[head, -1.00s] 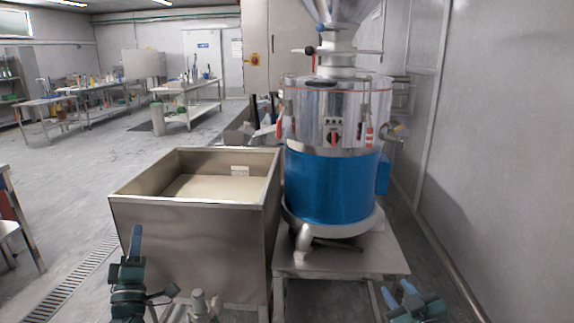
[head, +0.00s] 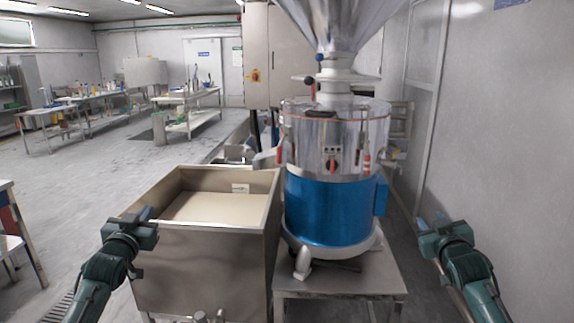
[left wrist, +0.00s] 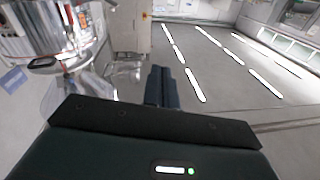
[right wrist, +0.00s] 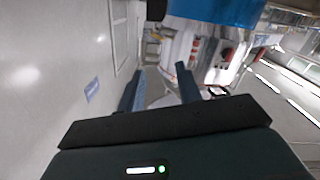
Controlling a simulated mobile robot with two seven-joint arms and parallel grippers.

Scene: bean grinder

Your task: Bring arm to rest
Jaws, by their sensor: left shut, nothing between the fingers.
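My left gripper (head: 146,214) is raised beside the left wall of the steel bin. In the left wrist view its two fingers (left wrist: 160,86) are together with nothing between them. My right gripper (head: 431,222) is raised to the right of the grinder, apart from it and near the grey wall. In the right wrist view its fingers (right wrist: 160,90) are spread apart and nothing is between them. The grinder (head: 332,205), with a blue lower drum and shiny steel top, stands upright between the arms.
The open steel bin (head: 205,255) holds a flat pale layer and stands left of the grinder. The grinder rests on a low metal stand (head: 338,284). The grey wall (head: 490,130) limits the right side. Open floor (head: 90,165) and work tables (head: 190,103) lie to the left.

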